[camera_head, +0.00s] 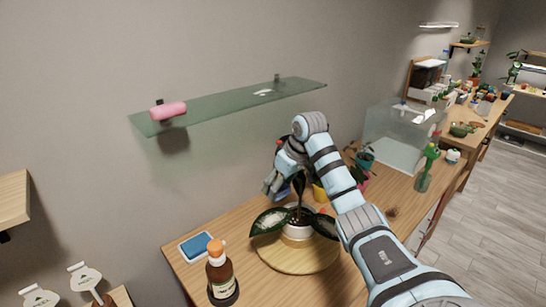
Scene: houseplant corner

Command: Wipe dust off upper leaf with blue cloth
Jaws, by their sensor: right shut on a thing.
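The plant has an upright, dark upper leaf (299,184) and two broad lower leaves. The lower left leaf (270,221) and lower right leaf (326,226) carry pale dust-like patches. The plant stands in a white pot (298,230) on a round wooden board (290,259). My right gripper (274,188) is just left of the upper leaf, pointing down. It is shut on a small blue piece (284,190), apparently the blue cloth, mostly hidden by the fingers. I cannot tell whether it touches the leaf. My left gripper is out of view.
A blue pad (196,246) lies on a white tray at the table's left. A brown bottle with an orange cap (218,272) stands in front. A glass shelf (225,108) with a pink roll hangs above. Small pots and a clear tank (396,135) are behind and right.

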